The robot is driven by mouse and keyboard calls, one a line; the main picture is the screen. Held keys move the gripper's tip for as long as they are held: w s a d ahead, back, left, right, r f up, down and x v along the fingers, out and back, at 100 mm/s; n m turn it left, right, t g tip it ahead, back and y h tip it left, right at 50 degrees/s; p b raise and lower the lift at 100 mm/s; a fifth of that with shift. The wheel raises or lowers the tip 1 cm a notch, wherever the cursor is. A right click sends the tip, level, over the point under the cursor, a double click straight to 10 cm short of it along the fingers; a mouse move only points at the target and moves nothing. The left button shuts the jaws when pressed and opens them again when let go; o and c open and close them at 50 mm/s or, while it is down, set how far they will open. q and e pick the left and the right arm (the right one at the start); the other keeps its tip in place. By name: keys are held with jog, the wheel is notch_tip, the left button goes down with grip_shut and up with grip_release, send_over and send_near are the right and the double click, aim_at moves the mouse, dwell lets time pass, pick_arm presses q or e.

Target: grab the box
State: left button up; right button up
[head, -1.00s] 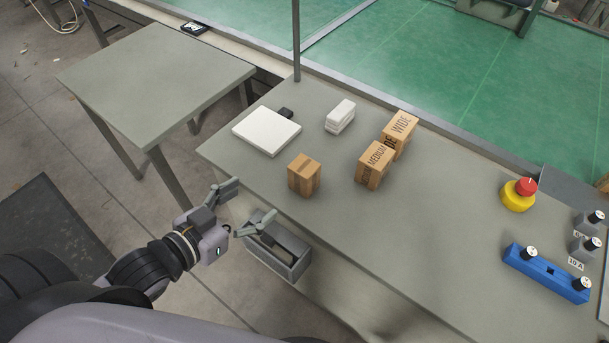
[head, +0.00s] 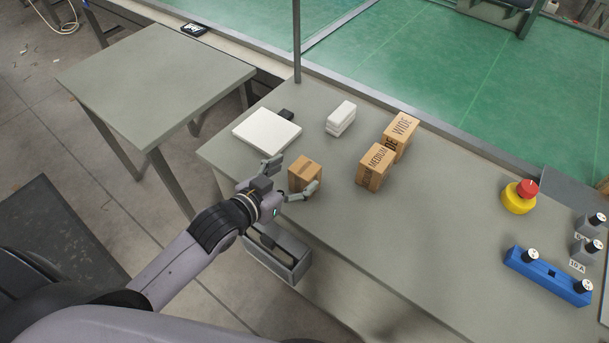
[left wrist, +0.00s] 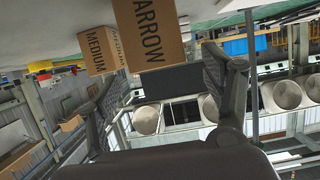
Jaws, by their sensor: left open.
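Three brown cardboard boxes stand on the grey workbench. The nearest, a small box (head: 304,174), is at the bench's near left edge; in the left wrist view this box (left wrist: 149,34) shows large lettering ending in "ARROW". The box marked MEDIUM (head: 374,167) stands to its right and also shows in the left wrist view (left wrist: 97,50). The box marked WIDE (head: 401,135) stands just behind that one. My left gripper (head: 291,176) is open at the nearest box, one finger on each side. Contact cannot be told. My right gripper is not in view.
A flat white case (head: 267,131) and a small white stack (head: 340,118) lie behind the nearest box. A grey open bin (head: 279,256) hangs below the bench's front edge. A red and yellow stop button (head: 519,196) and a blue holder (head: 547,274) are at right.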

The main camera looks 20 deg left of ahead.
aim_at(303, 170)
pick_arm(q)
jog(key=x, duration=0.3)
jog(key=shift+w+d, duration=0.1)
jog(key=shift+d, duration=0.05)
jog(key=shift+c, duration=0.3)
jog(key=c, duration=1.3)
